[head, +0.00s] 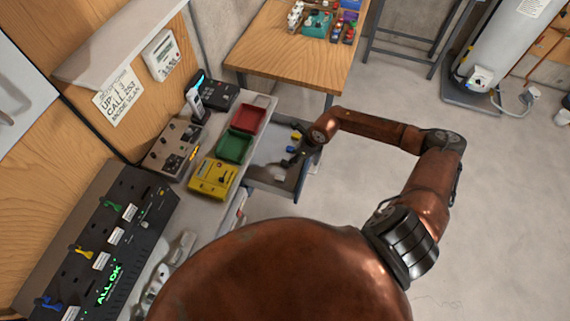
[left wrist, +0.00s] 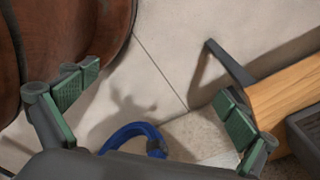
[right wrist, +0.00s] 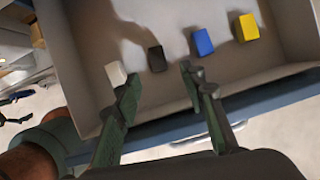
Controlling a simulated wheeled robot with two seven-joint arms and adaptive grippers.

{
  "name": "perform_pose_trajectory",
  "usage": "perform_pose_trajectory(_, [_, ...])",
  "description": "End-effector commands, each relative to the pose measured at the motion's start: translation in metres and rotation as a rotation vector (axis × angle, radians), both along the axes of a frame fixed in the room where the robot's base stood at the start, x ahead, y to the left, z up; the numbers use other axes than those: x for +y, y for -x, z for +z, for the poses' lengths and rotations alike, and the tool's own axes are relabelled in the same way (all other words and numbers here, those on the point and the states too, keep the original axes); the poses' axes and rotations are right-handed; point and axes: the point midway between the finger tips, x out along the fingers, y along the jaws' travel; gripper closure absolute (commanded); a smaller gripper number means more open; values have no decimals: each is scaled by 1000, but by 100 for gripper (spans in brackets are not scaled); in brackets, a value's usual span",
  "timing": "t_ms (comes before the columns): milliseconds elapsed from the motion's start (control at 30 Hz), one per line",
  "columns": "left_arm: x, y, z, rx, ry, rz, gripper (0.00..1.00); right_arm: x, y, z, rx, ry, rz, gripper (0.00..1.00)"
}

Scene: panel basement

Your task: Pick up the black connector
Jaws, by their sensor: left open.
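The black connector (right wrist: 157,59) is a small dark block in an open grey drawer (right wrist: 290,62) in the right wrist view. It lies just beyond and between the fingertips of my right gripper (right wrist: 160,76), which is open and empty. A white connector (right wrist: 116,73) is left of it, partly behind the left finger. A blue connector (right wrist: 202,42) and a yellow connector (right wrist: 246,27) are to its right. In the head view my right arm reaches over the drawer (head: 273,187). My left gripper (left wrist: 155,100) is open and empty above the floor in the left wrist view.
The drawer walls stand close around the connectors. A blue hose (left wrist: 133,136) and a wooden piece (left wrist: 289,92) are near my left gripper.

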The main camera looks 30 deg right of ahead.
Motion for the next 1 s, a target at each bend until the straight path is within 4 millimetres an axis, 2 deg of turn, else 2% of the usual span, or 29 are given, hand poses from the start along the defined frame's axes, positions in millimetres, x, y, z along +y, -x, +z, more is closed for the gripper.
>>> perform_pose_trajectory(533, [1,0,15,-1,-2,0,0,18,-21,-60,0,-7,0,62])
perform_pose_trajectory(800, [1,0,14,0,-2,0,0,18,-22,-64,-1,-6,1,62])
perform_pose_trajectory(1000, [1,0,14,0,-2,0,0,18,-21,-64,-1,-7,0,75])
